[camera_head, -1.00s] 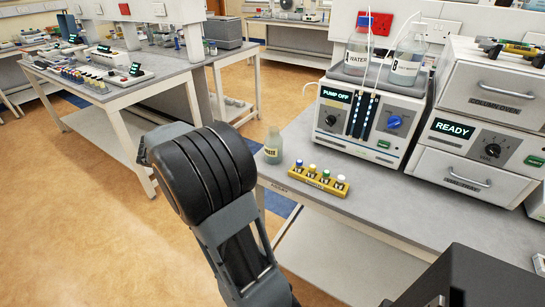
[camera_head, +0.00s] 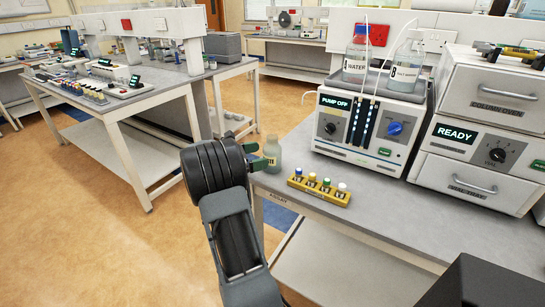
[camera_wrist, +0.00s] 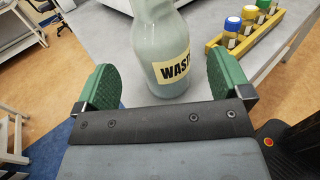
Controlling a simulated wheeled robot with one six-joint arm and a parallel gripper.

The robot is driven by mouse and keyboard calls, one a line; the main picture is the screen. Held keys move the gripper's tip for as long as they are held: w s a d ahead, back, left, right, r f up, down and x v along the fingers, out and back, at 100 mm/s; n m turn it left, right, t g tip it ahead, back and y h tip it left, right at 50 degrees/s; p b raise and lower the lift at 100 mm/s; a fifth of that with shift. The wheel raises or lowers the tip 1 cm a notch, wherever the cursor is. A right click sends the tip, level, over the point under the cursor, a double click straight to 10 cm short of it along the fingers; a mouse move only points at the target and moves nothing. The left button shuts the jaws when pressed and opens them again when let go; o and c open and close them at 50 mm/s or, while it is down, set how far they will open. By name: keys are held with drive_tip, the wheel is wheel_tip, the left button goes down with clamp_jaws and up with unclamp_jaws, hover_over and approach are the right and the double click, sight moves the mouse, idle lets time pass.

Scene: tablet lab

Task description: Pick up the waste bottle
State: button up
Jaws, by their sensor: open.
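The waste bottle (camera_head: 272,155) is a translucent grey-green bottle standing upright at the near left corner of the grey bench (camera_head: 385,205). In the wrist view the bottle (camera_wrist: 160,45) stands ahead of my gripper (camera_wrist: 165,88), with its yellow "WASTE" label facing me and its top cut off. My gripper's two green fingers are apart, one on each side of the bottle's lower body, with a gap visible at the left. In the head view my gripper (camera_head: 258,158) is beside the bottle and partly hidden by my arm.
A yellow rack (camera_head: 320,188) of capped vials stands just right of the bottle. Behind it is a pump unit (camera_head: 368,120) with two reagent bottles on top. Stacked ovens (camera_head: 485,120) stand farther right. The floor left of the bench is clear.

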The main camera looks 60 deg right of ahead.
sight(273, 152)
drive_tip(key=shift+x, duration=2.75)
drive_tip(key=c, duration=1)
